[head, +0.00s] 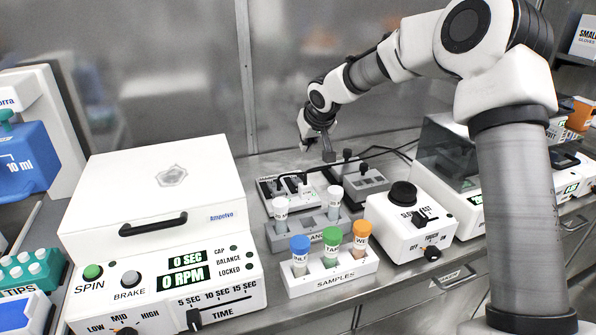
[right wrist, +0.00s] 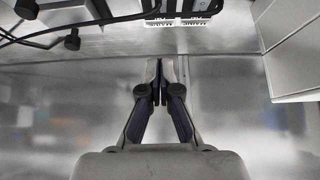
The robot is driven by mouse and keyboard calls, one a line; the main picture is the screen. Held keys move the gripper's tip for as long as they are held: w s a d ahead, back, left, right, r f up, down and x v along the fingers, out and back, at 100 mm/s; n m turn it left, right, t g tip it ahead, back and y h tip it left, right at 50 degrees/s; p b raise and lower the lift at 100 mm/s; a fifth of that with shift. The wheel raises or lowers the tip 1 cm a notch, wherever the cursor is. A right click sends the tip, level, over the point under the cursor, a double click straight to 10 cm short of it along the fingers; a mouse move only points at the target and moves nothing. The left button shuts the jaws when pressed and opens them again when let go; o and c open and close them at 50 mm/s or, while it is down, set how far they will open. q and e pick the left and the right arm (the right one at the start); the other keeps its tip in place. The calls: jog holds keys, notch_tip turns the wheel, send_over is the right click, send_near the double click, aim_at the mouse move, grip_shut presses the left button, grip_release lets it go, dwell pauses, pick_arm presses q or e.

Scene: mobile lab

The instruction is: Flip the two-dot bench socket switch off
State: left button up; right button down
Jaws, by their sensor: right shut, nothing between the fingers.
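Two bench socket units stand at the back of the bench in the head view: a left one (head: 270,186) with a pale top and a grey one (head: 371,184) to its right. Black plugs and cables sit on them. The dot marks and switch positions are too small to tell. My right gripper (head: 328,155) is shut and empty, pointing down just above and behind the socket units, apart from them as far as I can see. In the right wrist view its closed fingers (right wrist: 160,66) point toward the units' pale edges (right wrist: 159,21) at the top. My left gripper is not in view.
A sample rack (head: 334,276) with capped tubes and another rack (head: 305,233) stand in front of the sockets. A metal wall (head: 330,50) rises close behind.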

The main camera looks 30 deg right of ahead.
jog(key=shift+w+d+f, duration=0.15)
jog(key=shift+f, duration=0.1)
jog(key=p, duration=0.2)
send_over(298, 181)
jog(key=s, duration=0.1)
notch_tip(298, 181, down, 8)
jog(key=shift+r, duration=0.1)
notch_tip(298, 181, down, 3)
jog(key=shift+f+b, duration=0.15)
jog(key=shift+b, duration=0.25)
jog(key=shift+s+f, duration=0.25)
jog(key=shift+f, duration=0.35)
jog(key=shift+f+b, duration=0.45)
jog(key=shift+b, duration=0.05)
jog(key=shift+s+r, duration=0.15)
jog(key=shift+s, duration=0.05)
jog(key=shift+w+r+p, duration=0.35)
jog(key=shift+w+p, duration=0.4)
jog(key=shift+p, duration=1.2)
